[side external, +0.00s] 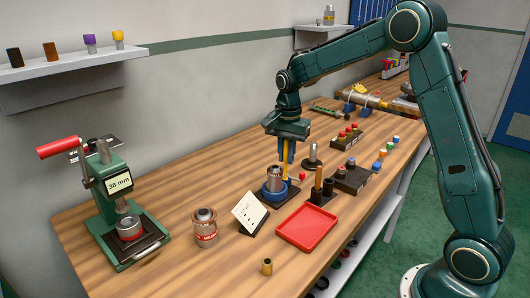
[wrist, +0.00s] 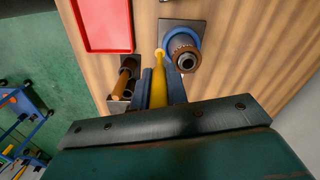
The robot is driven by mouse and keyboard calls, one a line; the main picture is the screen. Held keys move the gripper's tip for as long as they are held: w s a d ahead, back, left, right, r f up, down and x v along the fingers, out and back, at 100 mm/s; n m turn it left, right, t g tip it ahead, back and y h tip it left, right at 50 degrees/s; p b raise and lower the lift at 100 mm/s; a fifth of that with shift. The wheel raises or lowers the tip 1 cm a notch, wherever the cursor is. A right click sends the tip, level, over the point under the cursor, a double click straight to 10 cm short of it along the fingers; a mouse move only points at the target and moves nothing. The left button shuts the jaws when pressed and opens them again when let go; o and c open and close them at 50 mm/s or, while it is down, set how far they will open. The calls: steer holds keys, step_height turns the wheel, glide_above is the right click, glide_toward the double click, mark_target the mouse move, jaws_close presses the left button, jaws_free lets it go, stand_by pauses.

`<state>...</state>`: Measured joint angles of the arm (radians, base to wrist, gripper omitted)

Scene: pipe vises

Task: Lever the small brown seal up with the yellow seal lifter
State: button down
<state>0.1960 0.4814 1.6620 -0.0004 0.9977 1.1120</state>
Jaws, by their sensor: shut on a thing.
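My gripper (side external: 286,157) is shut on the yellow seal lifter (side external: 285,168), which points down. In the wrist view the lifter (wrist: 158,88) runs between the two fingers (wrist: 160,84), and its tip is close beside the blue ring holder (wrist: 168,30). A metal pipe piece (wrist: 187,58) stands in that holder, with a brown ring, seemingly the small seal (wrist: 180,41), around it. In the side view the pipe piece (side external: 274,174) stands upright in the blue holder (side external: 272,193), just left of the lifter. Whether the tip touches the seal cannot be told.
A red tray (side external: 306,227) lies in front. A black tool stand (side external: 321,199) with upright tools is right of the holder. A white card (side external: 250,212), a can (side external: 205,228) and a green press (side external: 117,200) stand left. A brass piece (side external: 267,267) stands near the front edge.

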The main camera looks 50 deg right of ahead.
steer(key=shift+f, duration=0.45)
steer(key=shift+w+d, duration=0.1)
steer(key=shift+w, duration=0.3)
steer(key=shift+w+d, duration=0.1)
steer(key=shift+w, duration=0.35)
stand_by(0.9)
steer(key=shift+r, duration=0.45)
stand_by(1.6)
steer(key=shift+f, duration=0.15)
stand_by(0.3)
steer(key=shift+s, duration=0.2)
steer(key=shift+s+a, duration=0.2)
steer(key=shift+s, duration=0.5)
stand_by(0.4)
